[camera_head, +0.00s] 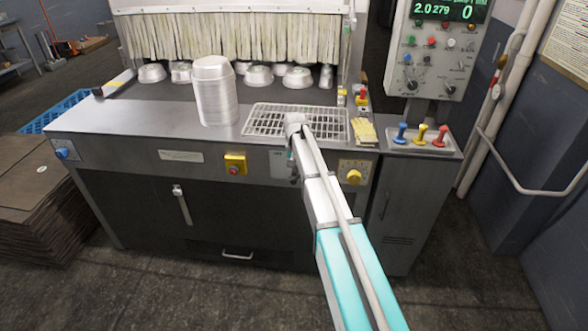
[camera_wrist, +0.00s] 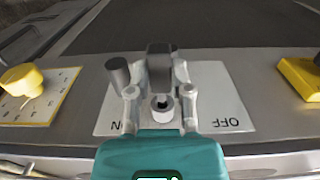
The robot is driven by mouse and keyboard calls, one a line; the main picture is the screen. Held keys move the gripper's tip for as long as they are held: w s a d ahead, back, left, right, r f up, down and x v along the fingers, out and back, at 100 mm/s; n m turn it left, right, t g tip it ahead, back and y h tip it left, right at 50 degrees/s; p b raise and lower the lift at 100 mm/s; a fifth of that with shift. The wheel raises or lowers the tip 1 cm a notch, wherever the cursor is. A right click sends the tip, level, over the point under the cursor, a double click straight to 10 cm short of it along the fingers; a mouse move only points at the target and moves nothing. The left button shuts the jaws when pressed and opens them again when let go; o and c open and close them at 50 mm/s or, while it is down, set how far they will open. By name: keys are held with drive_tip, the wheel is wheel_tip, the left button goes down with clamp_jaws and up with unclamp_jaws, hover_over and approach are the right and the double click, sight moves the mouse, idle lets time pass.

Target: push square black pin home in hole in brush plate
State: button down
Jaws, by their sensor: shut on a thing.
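My gripper (camera_wrist: 161,78) is shut on a dark, square-sided block (camera_wrist: 159,48), which shows between and beyond its fingertips in the wrist view. The block stands in front of a pale plate (camera_wrist: 222,88) with ON and OFF lettering, upside down in this view. A dark grey cylinder (camera_wrist: 118,72) is just left of the fingers. No hole shows; the block's far end and any seat for it are hidden, so I cannot tell how deep it sits. In the head view my gripper (camera_head: 293,170) is small at the pale plate (camera_head: 279,164) on the machine front.
A yellow dial (camera_wrist: 23,82) and a yellow button housing (camera_wrist: 302,77) flank the plate. Above it, in the head view, are a wire rack (camera_head: 265,120) and a stack of pans (camera_head: 214,92). Brush strips (camera_head: 230,36) hang behind. The floor in front is clear.

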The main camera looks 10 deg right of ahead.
drive_tip(key=shift+w+d, duration=0.2)
drive_tip(key=shift+w, duration=0.4)
drive_tip(key=shift+w+d, duration=0.2)
drive_tip(key=shift+w, duration=0.4)
idle(1.4)
drive_tip(key=shift+c, duration=2.3)
unclamp_jaws()
drive_tip(key=shift+s, duration=0.15)
drive_tip(key=s+a+r+n+p, duration=0.1)
drive_tip(key=s+r+p, duration=0.1)
drive_tip(key=s, duration=1.4)
drive_tip(key=s+r+n+p, duration=0.1)
drive_tip(key=s+n, duration=0.1)
drive_tip(key=s, duration=1.4)
drive_tip(key=shift+s+a+r+n+p, duration=0.3)
drive_tip(key=shift+s+a+r+p, duration=0.05)
drive_tip(key=shift+s, duration=0.05)
